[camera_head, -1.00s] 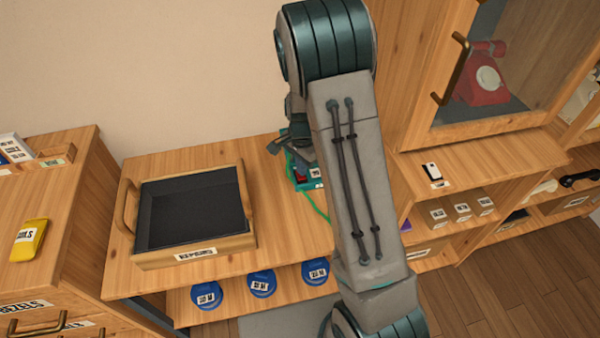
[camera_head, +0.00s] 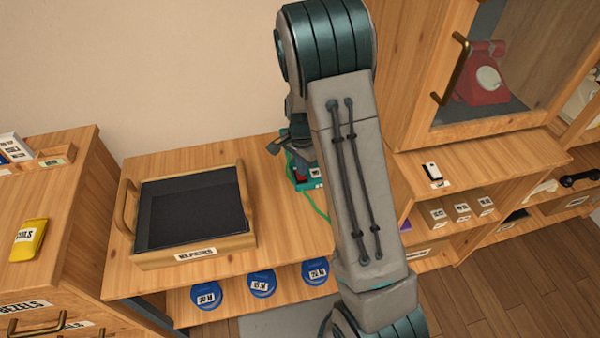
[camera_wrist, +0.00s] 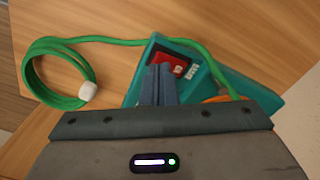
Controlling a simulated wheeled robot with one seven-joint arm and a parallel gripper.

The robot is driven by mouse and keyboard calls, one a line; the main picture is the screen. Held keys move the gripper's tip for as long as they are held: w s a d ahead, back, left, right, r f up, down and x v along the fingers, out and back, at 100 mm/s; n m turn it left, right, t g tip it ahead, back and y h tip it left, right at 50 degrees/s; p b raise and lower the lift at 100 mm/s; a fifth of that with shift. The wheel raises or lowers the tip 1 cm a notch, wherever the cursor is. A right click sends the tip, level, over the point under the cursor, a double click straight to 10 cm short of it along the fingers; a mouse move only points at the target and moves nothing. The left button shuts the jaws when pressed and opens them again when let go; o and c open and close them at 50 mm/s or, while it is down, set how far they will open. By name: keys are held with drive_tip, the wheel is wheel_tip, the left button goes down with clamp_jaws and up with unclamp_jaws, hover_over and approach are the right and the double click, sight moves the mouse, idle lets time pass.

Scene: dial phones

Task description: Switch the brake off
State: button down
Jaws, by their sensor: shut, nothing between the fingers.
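A teal box (camera_wrist: 215,78) with a red switch (camera_wrist: 168,66) and a small white label stands on the wooden counter. I take this red switch to be the brake switch; the label is too small to read. A green cable (camera_wrist: 55,47) is joined to the box and loops to the left. My gripper (camera_wrist: 160,68) is shut and empty, its fingertips over or against the near edge of the switch; I cannot tell if they touch. The fingers hide part of the switch. In the head view my arm covers much of the teal box (camera_head: 316,186); the red switch (camera_head: 301,174) shows beside it.
A wooden tray (camera_head: 248,238) with a dark inside stands left on the counter. Blue labelled discs (camera_head: 262,283) lie on the shelf below. A cabinet with a red phone (camera_head: 482,82) rises at the right. A yellow item (camera_head: 29,240) lies at far left.

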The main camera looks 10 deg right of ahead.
drive_tip(key=shift+f+b, duration=0.6)
drive_tip(key=shift+f, duration=0.3)
idle(0.4)
drive_tip(key=shift+r+p, duration=2.7)
drive_tip(key=shift+r, duration=0.8)
drive_tip(key=shift+r, duration=0.15)
drive_tip(key=s+r+n+t+p, duration=0.2)
drive_tip(key=s+r+n, duration=0.9)
drive_tip(key=s+r, duration=1.1)
drive_tip(key=shift+s+r+n+t+p, duration=0.35)
drive_tip(key=shift+r+p, duration=0.3)
drive_tip(key=shift+p, duration=0.45)
